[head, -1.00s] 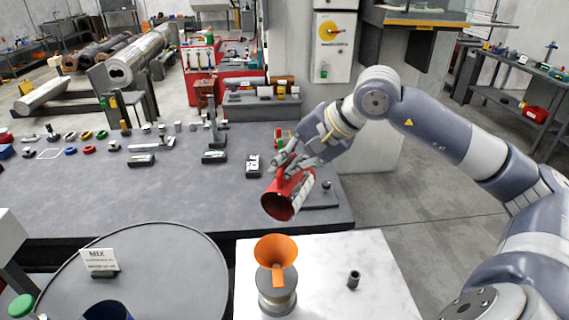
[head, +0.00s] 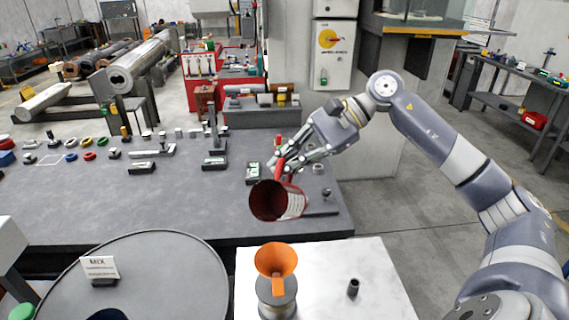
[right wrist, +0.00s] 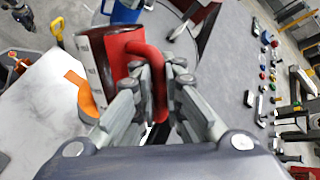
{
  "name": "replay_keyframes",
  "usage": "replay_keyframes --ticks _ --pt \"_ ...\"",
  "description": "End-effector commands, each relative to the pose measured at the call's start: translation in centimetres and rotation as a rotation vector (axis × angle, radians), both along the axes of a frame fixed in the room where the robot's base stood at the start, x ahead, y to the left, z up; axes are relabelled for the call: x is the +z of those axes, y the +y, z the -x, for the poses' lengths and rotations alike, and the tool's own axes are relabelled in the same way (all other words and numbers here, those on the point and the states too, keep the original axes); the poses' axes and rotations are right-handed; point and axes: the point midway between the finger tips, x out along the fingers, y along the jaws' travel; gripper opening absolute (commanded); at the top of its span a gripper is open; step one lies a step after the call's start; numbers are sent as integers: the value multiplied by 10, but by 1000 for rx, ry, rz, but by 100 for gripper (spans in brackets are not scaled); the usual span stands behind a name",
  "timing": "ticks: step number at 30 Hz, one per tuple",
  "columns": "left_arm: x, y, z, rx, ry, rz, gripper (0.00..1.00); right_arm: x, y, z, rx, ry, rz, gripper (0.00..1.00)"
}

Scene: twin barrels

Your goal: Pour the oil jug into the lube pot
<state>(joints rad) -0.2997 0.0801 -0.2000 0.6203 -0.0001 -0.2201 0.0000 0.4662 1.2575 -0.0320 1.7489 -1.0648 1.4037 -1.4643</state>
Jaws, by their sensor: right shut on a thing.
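The red oil jug (head: 291,202) is held in the air behind and above the orange funnel (head: 275,260), tilted, its open mouth facing left and toward the camera. My right gripper (head: 283,165) is shut on the jug's red handle; in the right wrist view the fingers (right wrist: 158,88) close around the handle of the red jug (right wrist: 103,47). The orange funnel sits in the top of a grey pot (head: 277,300), which I take as the lube pot, on a white-topped table. No stream of oil shows. My left gripper is not in view.
A small dark cylinder (head: 353,288) stands on the white table (head: 385,265), right of the pot. A round grey barrel top (head: 165,275) with a MIX sign (head: 101,268) is at the left. The dark workbench (head: 190,205) behind holds several small parts.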

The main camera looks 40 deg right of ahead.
Motion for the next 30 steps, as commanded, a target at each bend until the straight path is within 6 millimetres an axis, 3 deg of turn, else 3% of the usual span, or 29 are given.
replay_keyframes --ticks 5,12,25,30 --pt "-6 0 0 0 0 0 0 5 -1 -2 -2 100 -197 0" --pt "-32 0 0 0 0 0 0 17 0 0 1 293 -548 0" --pt "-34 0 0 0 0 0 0 27 0 0 0 335 -622 0" --pt "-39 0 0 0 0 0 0 40 0 0 1 380 -708 0"
